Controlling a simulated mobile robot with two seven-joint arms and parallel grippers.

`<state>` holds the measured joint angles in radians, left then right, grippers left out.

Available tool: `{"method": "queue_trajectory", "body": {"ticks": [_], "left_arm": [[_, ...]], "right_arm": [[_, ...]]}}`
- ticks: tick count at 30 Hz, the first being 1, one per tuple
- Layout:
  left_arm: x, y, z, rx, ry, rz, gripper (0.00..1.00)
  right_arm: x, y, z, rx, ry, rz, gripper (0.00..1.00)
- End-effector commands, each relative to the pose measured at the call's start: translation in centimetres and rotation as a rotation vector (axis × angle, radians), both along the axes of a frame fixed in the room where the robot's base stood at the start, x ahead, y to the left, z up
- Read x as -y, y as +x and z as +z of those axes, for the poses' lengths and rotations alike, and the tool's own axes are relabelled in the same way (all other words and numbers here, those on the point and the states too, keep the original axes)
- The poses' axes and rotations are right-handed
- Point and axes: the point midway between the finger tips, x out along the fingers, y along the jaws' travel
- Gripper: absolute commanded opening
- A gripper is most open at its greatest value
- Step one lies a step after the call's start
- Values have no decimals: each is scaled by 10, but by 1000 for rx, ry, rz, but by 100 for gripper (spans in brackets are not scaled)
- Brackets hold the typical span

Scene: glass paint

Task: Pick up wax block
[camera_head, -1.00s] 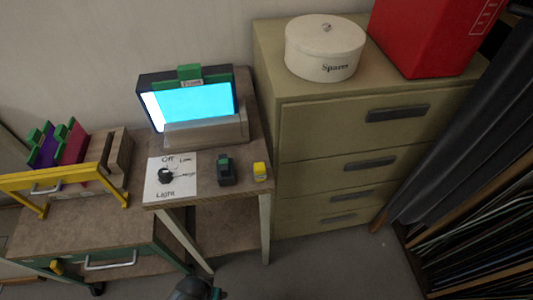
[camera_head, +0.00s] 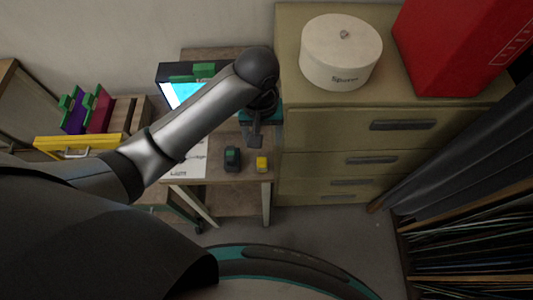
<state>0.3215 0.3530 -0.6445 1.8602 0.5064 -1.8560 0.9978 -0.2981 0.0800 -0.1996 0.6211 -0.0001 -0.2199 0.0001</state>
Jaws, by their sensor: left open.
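A small yellow block (camera_head: 262,164) sits near the front right corner of the small table (camera_head: 235,188). It may be the wax block, but I cannot tell for sure. A dark block with a green top (camera_head: 232,158) stands just left of it. My left gripper (camera_head: 256,137) hangs from the end of my arm above the table, just beyond the yellow block in the picture. It is open and empty, apart from both blocks. My right gripper is not in view.
A beige drawer cabinet (camera_head: 345,140) stands close on the right, taller than the table, with a white round tin (camera_head: 340,55) and a red box (camera_head: 462,45) on top. A rack with purple and red pieces (camera_head: 85,110) is at the left. Dark panels (camera_head: 440,160) lean at the right.

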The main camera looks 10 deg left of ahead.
Motion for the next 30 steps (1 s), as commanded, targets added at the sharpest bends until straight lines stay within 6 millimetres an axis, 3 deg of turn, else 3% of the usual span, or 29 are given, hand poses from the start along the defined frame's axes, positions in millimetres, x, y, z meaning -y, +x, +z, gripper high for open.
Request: {"method": "queue_trajectory", "body": {"ticks": [2, 5, 18, 26, 30], "left_arm": [[-2, 1, 10, -8, 18, 13, 70], [-4, 0, 7, -16, 29, 22, 70], [-4, 0, -77, -15, 28, 23, 70], [-4, 0, -95, -15, 28, 21, 70], [-6, -1, -116, -16, 29, 22, 70]], "right_arm": [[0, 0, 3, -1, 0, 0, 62], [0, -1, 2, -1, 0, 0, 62], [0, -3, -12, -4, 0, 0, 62], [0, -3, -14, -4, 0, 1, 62], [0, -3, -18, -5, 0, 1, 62]]}}
